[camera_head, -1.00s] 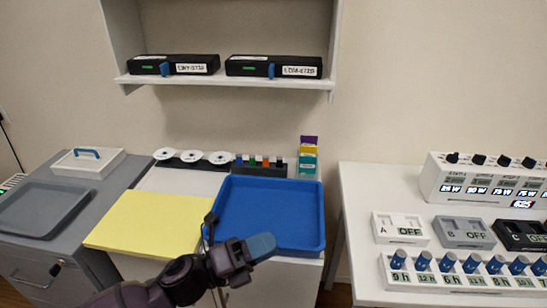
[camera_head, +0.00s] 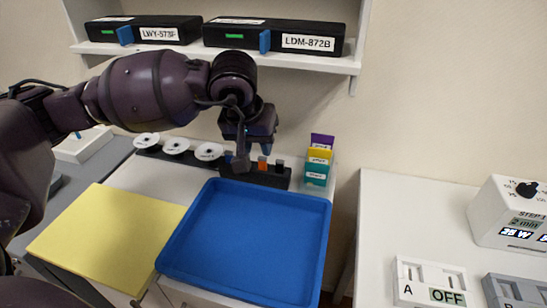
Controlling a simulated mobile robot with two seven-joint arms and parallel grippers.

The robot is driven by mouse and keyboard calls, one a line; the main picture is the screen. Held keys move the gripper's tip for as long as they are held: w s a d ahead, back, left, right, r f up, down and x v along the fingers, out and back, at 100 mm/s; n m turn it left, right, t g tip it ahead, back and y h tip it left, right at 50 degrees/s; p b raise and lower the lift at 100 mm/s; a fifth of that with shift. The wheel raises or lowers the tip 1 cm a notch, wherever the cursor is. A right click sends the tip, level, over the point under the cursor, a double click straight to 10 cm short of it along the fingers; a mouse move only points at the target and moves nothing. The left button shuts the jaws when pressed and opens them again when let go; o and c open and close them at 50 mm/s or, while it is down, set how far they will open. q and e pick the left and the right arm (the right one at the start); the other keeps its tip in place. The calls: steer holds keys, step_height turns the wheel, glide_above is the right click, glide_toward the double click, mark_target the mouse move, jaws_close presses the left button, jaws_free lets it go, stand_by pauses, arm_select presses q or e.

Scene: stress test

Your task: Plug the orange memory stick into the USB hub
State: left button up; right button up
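The orange memory stick (camera_head: 262,162) stands upright in a black holder strip (camera_head: 268,179) at the back of the white table. A dark stick (camera_head: 280,165) stands to its right. The left part of the strip is hidden behind my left gripper. My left gripper (camera_head: 264,145) hangs pointing down with blue fingertips just above the orange stick in the picture. I cannot tell whether it touches the stick or how far its fingers are apart. I cannot make out which thing is the USB hub. My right gripper is not in view.
A blue tray (camera_head: 250,240) and a yellow mat (camera_head: 105,235) lie in front, both empty. White discs (camera_head: 176,146) and coloured cards (camera_head: 318,165) flank the strip. Black boxes (camera_head: 275,37) sit on the shelf above my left arm. Devices stand on the right table (camera_head: 385,220).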

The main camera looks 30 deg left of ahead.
arm_select(q)
steer(key=shift+w+a+r+m+t+y, duration=0.3)
steer(key=shift+w+a+r+y, duration=0.35)
steer(key=shift+a+r, duration=0.2)
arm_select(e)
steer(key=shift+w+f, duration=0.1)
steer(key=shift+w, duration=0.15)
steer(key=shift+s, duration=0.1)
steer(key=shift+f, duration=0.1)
arm_select(q)
steer(key=b, duration=0.1)
glide_above(262, 158)
steer(key=s, duration=0.3)
steer(key=shift+f, duration=2.65)
steer(key=x, duration=0.1)
steer(key=b+x, duration=0.1)
steer(key=x, duration=0.2)
steer(key=shift+w+d+f, duration=0.3)
steer(key=shift+w+d, duration=0.05)
steer(key=shift+w+f, duration=0.15)
steer(key=shift+f, duration=0.15)
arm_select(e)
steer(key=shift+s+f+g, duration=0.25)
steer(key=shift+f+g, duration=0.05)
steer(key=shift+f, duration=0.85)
